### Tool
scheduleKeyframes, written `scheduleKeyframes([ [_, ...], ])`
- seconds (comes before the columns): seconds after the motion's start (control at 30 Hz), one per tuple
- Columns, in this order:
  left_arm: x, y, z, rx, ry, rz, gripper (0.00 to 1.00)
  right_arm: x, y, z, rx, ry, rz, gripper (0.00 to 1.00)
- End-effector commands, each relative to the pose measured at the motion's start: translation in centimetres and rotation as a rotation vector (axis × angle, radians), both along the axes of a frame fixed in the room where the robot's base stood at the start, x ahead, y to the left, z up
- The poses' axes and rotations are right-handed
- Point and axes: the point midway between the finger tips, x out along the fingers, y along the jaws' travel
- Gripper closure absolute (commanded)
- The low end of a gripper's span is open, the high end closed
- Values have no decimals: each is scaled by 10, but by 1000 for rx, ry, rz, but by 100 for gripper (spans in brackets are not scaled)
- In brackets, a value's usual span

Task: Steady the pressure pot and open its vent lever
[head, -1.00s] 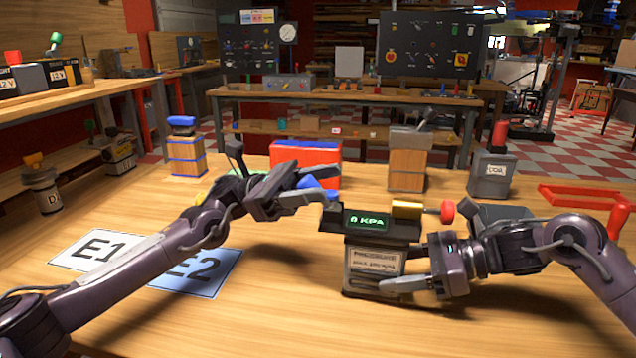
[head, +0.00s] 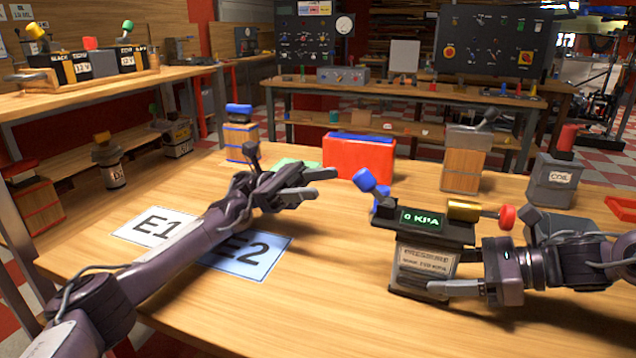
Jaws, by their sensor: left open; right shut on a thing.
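The pressure pot (head: 424,262) stands upright on the wooden table. It is a dark box with a green display that reads 0 KPA and a pale label. A blue-ended lever (head: 368,182) sticks up and leftward from its left side. A brass cylinder with a red knob (head: 506,217) is on its right. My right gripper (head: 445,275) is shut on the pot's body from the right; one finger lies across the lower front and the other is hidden. My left gripper (head: 325,183) is open and empty, left of the lever and apart from it.
A red box (head: 358,160) stands behind the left gripper. A wooden block with a grey top (head: 462,165) and a grey COIL canister (head: 553,183) stand behind the pot. The front table is clear.

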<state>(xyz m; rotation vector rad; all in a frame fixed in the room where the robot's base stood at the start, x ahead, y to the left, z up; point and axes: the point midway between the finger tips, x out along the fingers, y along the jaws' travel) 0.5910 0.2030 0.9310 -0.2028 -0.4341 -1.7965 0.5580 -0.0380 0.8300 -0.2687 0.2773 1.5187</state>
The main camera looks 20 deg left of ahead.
Motion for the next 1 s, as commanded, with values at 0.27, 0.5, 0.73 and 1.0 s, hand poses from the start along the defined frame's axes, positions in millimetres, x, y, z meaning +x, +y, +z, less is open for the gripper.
scheduleKeyframes([
  [0.27,0,0,0,0,0,0,52,-1,0,-2,-4,5,1,65],
  [0.5,0,0,0,0,-1,0,52,-1,0,-2,-4,5,1,34],
  [0.73,0,0,0,0,-1,0,52,0,0,-1,-2,2,0,19],
  [1.0,0,0,0,0,-1,0,52,0,-8,2,-2,-1,-2,19],
])
